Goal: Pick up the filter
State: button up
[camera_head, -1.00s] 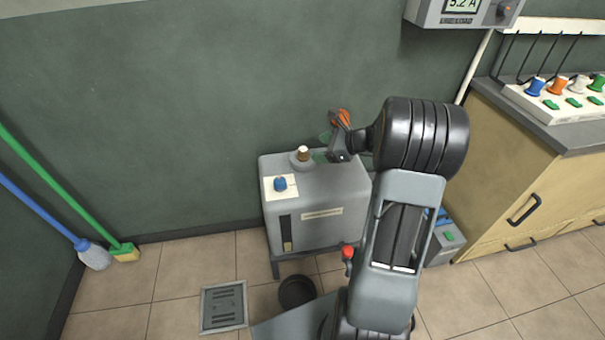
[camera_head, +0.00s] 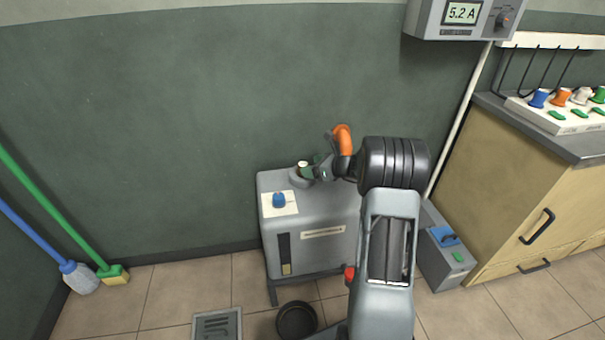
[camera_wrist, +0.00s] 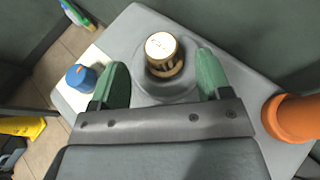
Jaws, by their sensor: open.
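A small brass-coloured cylinder with a pale lettered top, which looks like the filter (camera_wrist: 163,50), stands upright in a round grey collar on top of the grey machine (camera_head: 330,200). In the head view the filter (camera_head: 302,165) is partly hidden by my gripper (camera_head: 313,172). In the wrist view my gripper (camera_wrist: 161,76) is open, with one green finger on each side of the collar and the filter just beyond the line between them. There is a gap between the fingers and the filter.
A blue knob (camera_wrist: 81,77) on a white plate sits left of the filter. An orange curved part (camera_wrist: 292,117) rises close at the right. A black bowl (camera_head: 297,320) and floor drain (camera_head: 217,323) lie below. The wall stands close behind the machine.

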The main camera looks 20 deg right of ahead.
aim_at(303, 164)
jog(key=x, duration=0.2)
jog(key=b+x, duration=0.1)
jog(key=x, duration=0.1)
jog(key=shift+s+d+f, duration=0.1)
jog(key=shift+f, duration=0.1)
jog(key=shift+w+a+b, duration=0.3)
jog(key=shift+w, duration=0.15)
jog(key=shift+s+f, duration=0.1)
jog(key=shift+f, duration=0.05)
jog(key=c, duration=1.1)
